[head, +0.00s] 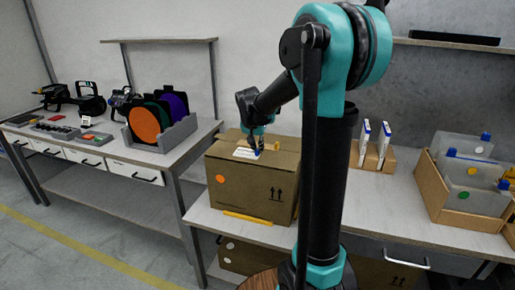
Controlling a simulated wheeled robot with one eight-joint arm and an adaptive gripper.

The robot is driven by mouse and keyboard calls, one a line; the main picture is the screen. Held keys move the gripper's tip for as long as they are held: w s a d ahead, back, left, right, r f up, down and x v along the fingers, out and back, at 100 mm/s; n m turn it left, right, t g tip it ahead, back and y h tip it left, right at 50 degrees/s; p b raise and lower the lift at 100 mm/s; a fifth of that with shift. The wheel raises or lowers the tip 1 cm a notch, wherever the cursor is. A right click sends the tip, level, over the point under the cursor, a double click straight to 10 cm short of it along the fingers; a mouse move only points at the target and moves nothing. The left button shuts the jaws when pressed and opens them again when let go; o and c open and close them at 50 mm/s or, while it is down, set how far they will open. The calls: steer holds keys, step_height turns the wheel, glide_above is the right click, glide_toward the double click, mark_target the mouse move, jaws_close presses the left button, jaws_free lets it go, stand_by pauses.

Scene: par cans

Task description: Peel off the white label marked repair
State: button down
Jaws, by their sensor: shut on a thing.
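A white label (244,154) lies on the top of a brown cardboard box (235,187). The label looks roughly flat, and its print is too small to read. My gripper (257,151) is at the label's right end, low over the box top, and is shut on the label's edge. A small blue spot shows at the fingertips; I cannot tell whether it belongs to the label. The gripper partly hides that end of the label.
The box stands on a workbench (205,216), with a yellow strip (248,217) in front. Left is another bench with colored discs (145,122) in a grey rack. Right are white upright items (364,143) and an open carton (457,207) of clear bags.

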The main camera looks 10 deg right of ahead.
step_height(320, 180, up, 7)
steer(key=shift+r, duration=0.1)
stand_by(0.3)
stand_by(0.4)
